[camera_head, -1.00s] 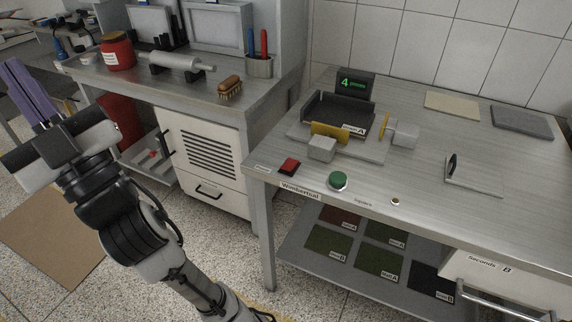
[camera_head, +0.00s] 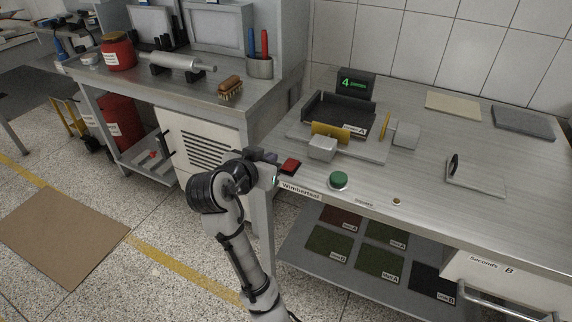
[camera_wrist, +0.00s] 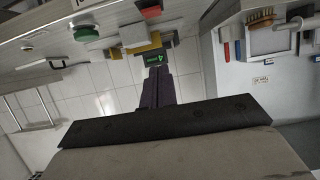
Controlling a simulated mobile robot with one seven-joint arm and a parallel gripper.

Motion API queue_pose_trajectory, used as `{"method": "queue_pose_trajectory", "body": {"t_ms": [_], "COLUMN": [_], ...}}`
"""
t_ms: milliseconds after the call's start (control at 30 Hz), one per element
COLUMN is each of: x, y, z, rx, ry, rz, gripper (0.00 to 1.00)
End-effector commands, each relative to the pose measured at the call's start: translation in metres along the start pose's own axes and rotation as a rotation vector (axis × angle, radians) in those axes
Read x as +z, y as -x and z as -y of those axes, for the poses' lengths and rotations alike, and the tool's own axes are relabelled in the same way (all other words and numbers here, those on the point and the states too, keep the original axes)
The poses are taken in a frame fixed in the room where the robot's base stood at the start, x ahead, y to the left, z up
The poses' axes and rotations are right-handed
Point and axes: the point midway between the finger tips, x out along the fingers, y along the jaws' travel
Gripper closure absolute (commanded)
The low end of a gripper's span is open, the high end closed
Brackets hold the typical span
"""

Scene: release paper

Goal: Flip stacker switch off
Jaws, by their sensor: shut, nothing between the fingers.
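The stacker stands on the metal bench, with a black tray (camera_head: 338,116), yellow and grey guide blocks and a lit green display (camera_head: 357,83) reading 4. A red switch-like block (camera_head: 289,166) sits at the bench's front left corner; it also shows in the wrist view (camera_wrist: 151,11). I cannot tell its on or off position. A round green button (camera_head: 338,180) is to its right. My gripper (camera_wrist: 157,77) is shut and empty, its purple fingers showing in the wrist view. In the head view its body is just left of the red block, fingers mostly hidden; contact cannot be told.
The bench front edge (camera_head: 420,221) and its leg are close to my arm. A side bench at left holds a brush (camera_head: 229,88), a roller (camera_head: 182,62) and a red jar (camera_head: 117,51). A flat plate with a black upright piece (camera_head: 475,174) lies at right.

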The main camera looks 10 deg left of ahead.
Motion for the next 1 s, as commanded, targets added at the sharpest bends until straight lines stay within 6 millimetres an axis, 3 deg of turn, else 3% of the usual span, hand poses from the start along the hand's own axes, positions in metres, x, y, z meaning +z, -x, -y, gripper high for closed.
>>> {"method": "queue_pose_trajectory", "body": {"t_ms": [367, 533, 1000], "x": [0.003, 0.002, 0.003], "y": [-0.002, -0.012, -0.105], "z": [-0.004, -0.004, -0.006], "rx": [0.015, 0.018, 0.017], "ry": [-0.004, -0.003, -0.003], "rz": [0.014, 0.014, 0.016], "gripper": [1.00, 1.00, 1.00]}}
